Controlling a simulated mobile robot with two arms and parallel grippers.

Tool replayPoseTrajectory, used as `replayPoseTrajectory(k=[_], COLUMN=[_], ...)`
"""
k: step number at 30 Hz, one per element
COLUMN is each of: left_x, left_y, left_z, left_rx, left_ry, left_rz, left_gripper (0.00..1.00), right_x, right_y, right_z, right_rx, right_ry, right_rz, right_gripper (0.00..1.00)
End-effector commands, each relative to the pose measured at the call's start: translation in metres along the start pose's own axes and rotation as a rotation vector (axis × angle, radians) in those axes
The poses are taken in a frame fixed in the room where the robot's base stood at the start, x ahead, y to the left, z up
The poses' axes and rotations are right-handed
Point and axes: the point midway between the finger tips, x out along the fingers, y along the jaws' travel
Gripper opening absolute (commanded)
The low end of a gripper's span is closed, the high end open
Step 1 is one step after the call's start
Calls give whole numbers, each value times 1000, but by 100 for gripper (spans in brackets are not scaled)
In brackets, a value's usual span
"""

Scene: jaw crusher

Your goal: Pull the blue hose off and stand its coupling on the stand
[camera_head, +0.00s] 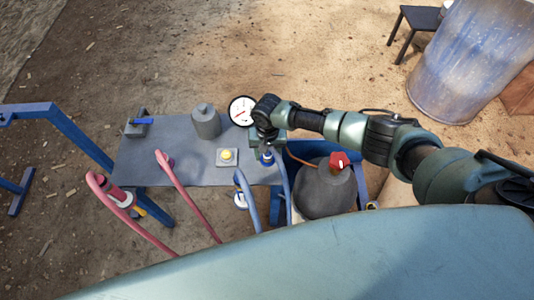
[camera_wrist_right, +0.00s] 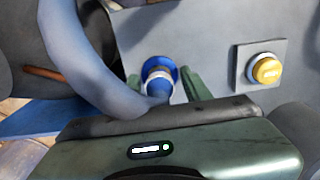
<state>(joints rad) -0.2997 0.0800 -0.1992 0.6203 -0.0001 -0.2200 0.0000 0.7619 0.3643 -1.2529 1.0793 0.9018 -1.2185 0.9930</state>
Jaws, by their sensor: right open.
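The blue hose (camera_head: 285,182) rises to a blue coupling (camera_head: 267,157) at the right end of the grey table. In the right wrist view the hose (camera_wrist_right: 75,60) curves from the left into the blue coupling (camera_wrist_right: 158,76), which has a pale ring. My right gripper (camera_head: 266,143) is above the coupling. In its wrist view the open green fingers (camera_wrist_right: 163,86) stand on either side of the coupling; I cannot tell whether they touch it. I cannot tell which item is the stand. My left gripper is out of view.
The grey table (camera_head: 180,165) carries a grey cylinder (camera_head: 206,121), a yellow button (camera_head: 227,155) and a round gauge (camera_head: 242,110). A grey canister (camera_head: 322,193) with a red cap stands right.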

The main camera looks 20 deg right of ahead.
Motion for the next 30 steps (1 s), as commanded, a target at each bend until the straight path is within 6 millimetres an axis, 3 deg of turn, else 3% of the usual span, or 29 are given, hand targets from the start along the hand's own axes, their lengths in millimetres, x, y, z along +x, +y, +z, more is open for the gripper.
replayPoseTrajectory(k=[8,13,14,30], left_x=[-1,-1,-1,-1], left_y=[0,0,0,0], left_z=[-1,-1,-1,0], left_rx=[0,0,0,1], left_ry=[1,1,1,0], left_rz=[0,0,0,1], left_gripper=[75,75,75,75], right_x=[0,0,0,0], right_y=[0,0,0,0], right_z=[0,0,0,0], right_rx=[0,0,0,1], right_ry=[-1,0,0,0], right_rz=[1,1,1,0], right_gripper=[49,5,0,0])
